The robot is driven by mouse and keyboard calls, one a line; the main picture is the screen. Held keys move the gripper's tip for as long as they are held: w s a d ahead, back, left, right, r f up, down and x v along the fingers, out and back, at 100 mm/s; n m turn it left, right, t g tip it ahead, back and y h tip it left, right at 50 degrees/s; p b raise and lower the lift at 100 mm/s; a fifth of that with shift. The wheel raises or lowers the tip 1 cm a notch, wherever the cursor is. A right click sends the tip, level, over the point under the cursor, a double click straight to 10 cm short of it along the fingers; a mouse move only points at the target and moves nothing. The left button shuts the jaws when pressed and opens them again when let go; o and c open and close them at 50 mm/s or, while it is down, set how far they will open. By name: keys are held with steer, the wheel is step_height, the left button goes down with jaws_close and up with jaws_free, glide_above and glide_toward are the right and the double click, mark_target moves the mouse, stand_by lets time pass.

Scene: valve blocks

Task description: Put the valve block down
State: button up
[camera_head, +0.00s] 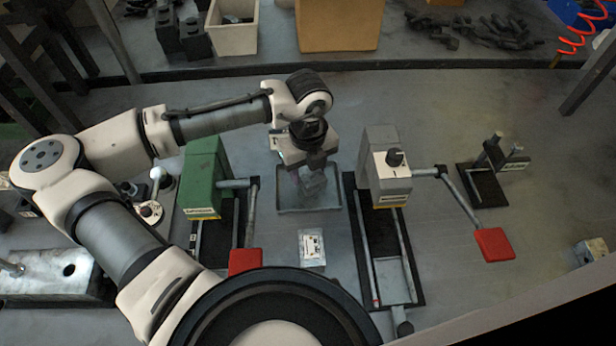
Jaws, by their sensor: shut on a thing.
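My gripper (310,164) points down over a shallow grey tray (326,207) in the middle of the bench. It is shut on a grey valve block (311,184), which shows below the fingers, over or in the tray. The fingers and wrist hide the top of the block. I cannot tell whether the block touches the tray floor.
A green machine (205,172) stands left of the tray and a grey machine (383,165) right of it, each with a red pad on a lever. A small labelled block (312,247) lies in front. A black stand (488,183) is farther right.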

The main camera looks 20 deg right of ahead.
steer(key=shift+f, duration=1.9)
steer(key=shift+f, duration=0.15)
steer(key=o, duration=1.4)
steer(key=shift+c, duration=0.2)
step_height(320, 180, up, 12)
steer(key=shift+r+b, duration=0.15)
steer(key=shift+b, duration=0.25)
